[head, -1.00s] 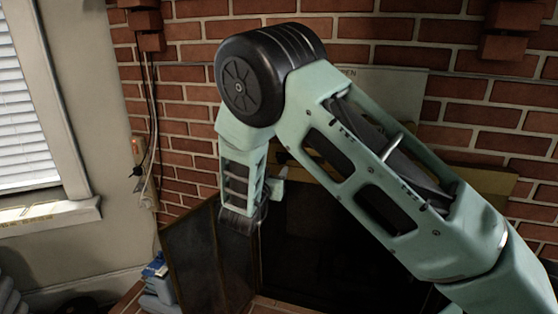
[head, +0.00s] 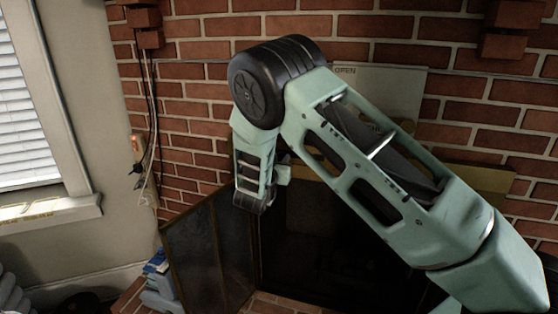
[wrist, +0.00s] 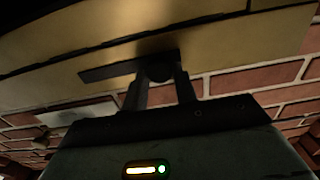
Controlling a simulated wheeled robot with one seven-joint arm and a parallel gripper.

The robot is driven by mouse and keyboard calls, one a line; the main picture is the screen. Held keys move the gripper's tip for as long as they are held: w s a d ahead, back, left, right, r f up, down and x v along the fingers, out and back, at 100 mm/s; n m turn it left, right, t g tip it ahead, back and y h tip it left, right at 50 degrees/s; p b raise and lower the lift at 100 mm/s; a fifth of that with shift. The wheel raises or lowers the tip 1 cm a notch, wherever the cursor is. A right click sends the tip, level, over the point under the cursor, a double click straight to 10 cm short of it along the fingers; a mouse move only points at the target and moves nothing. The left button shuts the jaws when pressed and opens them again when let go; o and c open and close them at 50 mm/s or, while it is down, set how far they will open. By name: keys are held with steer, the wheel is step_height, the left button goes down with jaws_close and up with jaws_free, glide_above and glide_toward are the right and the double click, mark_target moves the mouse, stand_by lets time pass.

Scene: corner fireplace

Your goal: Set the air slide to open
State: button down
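In the wrist view, the air slide's dark round knob (wrist: 158,68) sits on a dark bar (wrist: 105,71) against a brass-coloured panel (wrist: 60,40). My gripper (wrist: 161,80) has its two black fingers on either side of the knob. The knob fills the gap between the fingertips, so the gripper appears shut on it. In the head view, my arm hides the fingertips and the knob. A pale plate (head: 385,82) marked OPEN is on the brick wall, partly behind my arm.
The dark fireplace opening (head: 320,245) lies below the brass strip (head: 490,178). A dark door panel (head: 205,255) stands at its left. Blue boxes (head: 157,285) are at the lower left. A window (head: 30,110) is at the far left.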

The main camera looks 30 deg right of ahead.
mark_target(300, 163)
steer(key=s+d+b, duration=0.1)
steer(key=s+d, duration=0.3)
steer(key=shift+s+d, duration=0.25)
steer(key=shift+d, duration=0.05)
steer(key=c, duration=1.1)
jaws_free()
steer(key=shift+s, duration=0.1)
steer(key=b+v, duration=0.2)
steer(key=v, duration=1.5)
steer(key=shift+b, duration=0.3)
steer(key=shift+a+r, duration=0.1)
steer(key=shift+a, duration=0.05)
